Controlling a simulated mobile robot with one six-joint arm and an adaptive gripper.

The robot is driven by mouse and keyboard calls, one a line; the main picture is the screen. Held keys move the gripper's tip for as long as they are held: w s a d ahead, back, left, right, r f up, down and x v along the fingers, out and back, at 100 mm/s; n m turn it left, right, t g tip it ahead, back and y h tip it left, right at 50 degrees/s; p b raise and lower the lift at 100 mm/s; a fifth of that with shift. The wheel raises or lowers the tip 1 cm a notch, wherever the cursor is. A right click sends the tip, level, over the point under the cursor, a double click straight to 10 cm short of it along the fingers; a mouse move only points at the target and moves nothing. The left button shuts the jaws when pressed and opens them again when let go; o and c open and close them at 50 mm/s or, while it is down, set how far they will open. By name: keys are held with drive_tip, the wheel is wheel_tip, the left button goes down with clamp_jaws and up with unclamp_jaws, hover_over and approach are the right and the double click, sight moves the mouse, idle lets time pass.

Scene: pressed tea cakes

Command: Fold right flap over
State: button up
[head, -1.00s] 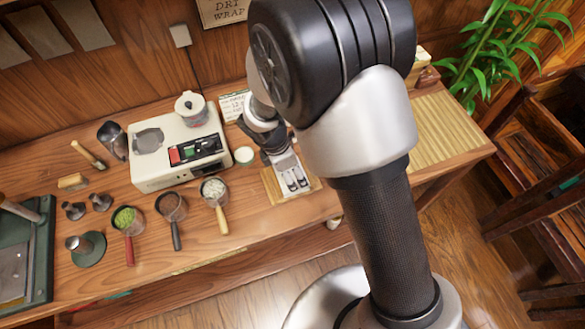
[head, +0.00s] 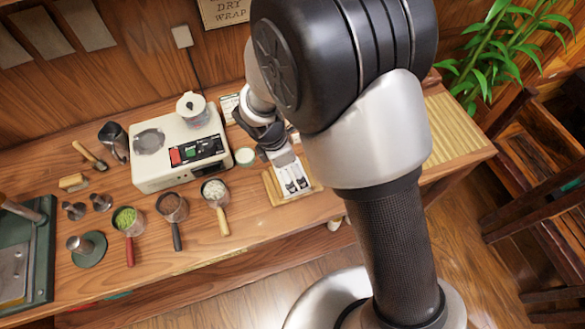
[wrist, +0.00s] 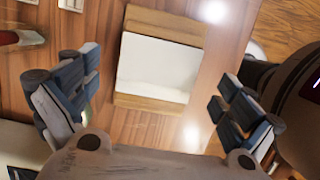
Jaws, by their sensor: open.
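A small wooden board (head: 269,188) lies near the front edge of the bench, partly hidden by my gripper (head: 296,184) in the head view. In the wrist view the board (wrist: 168,24) shows between my fingers with a flat white sheet (wrist: 158,68) on it. The sheet looks smooth, with a brighter lower part; I cannot make out a separate right flap or a tea cake. My gripper (wrist: 157,84) is open, its two dark-padded fingers wide apart on either side of the board. Nothing is between the pads.
A cream machine (head: 165,172) with red and green buttons stands left of my gripper, a small round tin (head: 244,156) between them. Several handled cups, including one with white contents (head: 213,189), stand in front of the machine. A slatted mat (head: 447,132) lies at right.

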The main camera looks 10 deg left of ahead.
drive_tip(key=v, duration=0.9)
drive_tip(key=shift+r, duration=0.35)
drive_tip(key=s+d+r+m+y, duration=0.1)
drive_tip(key=s+d+r+m, duration=0.1)
drive_tip(key=d+r+m, duration=1)
drive_tip(key=s+d+r+m+t+y, duration=0.1)
drive_tip(key=s+d+r+m+t, duration=0.2)
drive_tip(key=s+d+m, duration=0.9)
drive_tip(key=shift+d+r, duration=0.35)
drive_tip(key=shift+r, duration=0.55)
drive_tip(key=shift+s, duration=0.1)
